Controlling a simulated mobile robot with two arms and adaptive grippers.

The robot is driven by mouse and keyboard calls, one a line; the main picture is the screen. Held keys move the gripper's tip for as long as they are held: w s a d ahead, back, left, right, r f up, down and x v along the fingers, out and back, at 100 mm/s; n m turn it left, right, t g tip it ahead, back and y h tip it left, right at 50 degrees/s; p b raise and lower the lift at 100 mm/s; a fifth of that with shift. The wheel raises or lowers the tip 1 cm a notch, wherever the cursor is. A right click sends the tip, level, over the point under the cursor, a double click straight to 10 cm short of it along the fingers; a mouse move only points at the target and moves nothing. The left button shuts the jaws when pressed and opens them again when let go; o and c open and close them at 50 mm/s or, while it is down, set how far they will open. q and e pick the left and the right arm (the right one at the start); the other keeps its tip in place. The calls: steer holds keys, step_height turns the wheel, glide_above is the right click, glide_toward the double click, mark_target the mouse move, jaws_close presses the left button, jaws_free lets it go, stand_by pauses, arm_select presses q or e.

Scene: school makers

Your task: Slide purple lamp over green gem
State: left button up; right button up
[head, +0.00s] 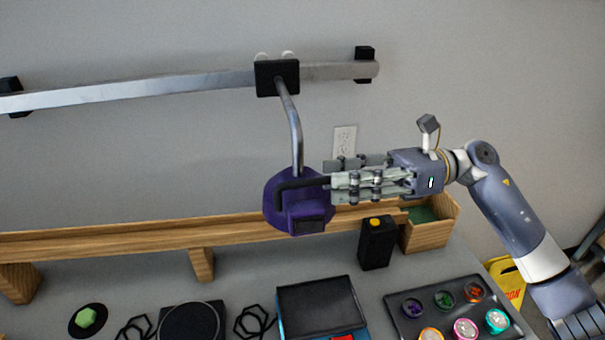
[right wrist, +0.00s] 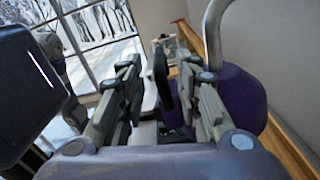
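The purple lamp (head: 285,205) hangs on a bent metal rod from a black slider (head: 277,78) on the wall rail (head: 180,87). Its black handle (head: 300,184) points right, toward my right gripper (head: 334,175). In the right wrist view, the open fingers (right wrist: 165,90) stand apart with the black handle (right wrist: 161,75) between them; the purple lamp (right wrist: 241,98) is beside the right finger. I cannot tell whether a finger touches the handle. The green gem (head: 87,317) lies on a black disc at the lower left, well left of the lamp. My left gripper is not in view.
A wooden shelf edge (head: 120,242) runs below the rail. A black box with a yellow button (head: 376,245), a wooden bin (head: 428,237) and a tray of colored jars (head: 403,325) are at right. A black-topped box (head: 318,306) lies in front. Rail left of the slider is clear.

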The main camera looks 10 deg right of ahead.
mark_target(323, 178)
steer(key=a, duration=0.1)
steer(key=a+p, duration=0.1)
steer(key=a, duration=0.1)
steer(key=shift+a+r, duration=0.3)
steer(key=shift+a, duration=0.05)
steer(key=shift+a+f+p, duration=0.15)
steer(key=shift+a+p, duration=0.4)
steer(key=shift+a, duration=0.65)
steer(key=shift+a+f, duration=0.1)
steer(key=shift+a, duration=0.15)
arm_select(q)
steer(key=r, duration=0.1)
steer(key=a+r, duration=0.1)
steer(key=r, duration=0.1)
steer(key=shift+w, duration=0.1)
arm_select(e)
steer(key=shift+c, duration=0.5)
jaws_close()
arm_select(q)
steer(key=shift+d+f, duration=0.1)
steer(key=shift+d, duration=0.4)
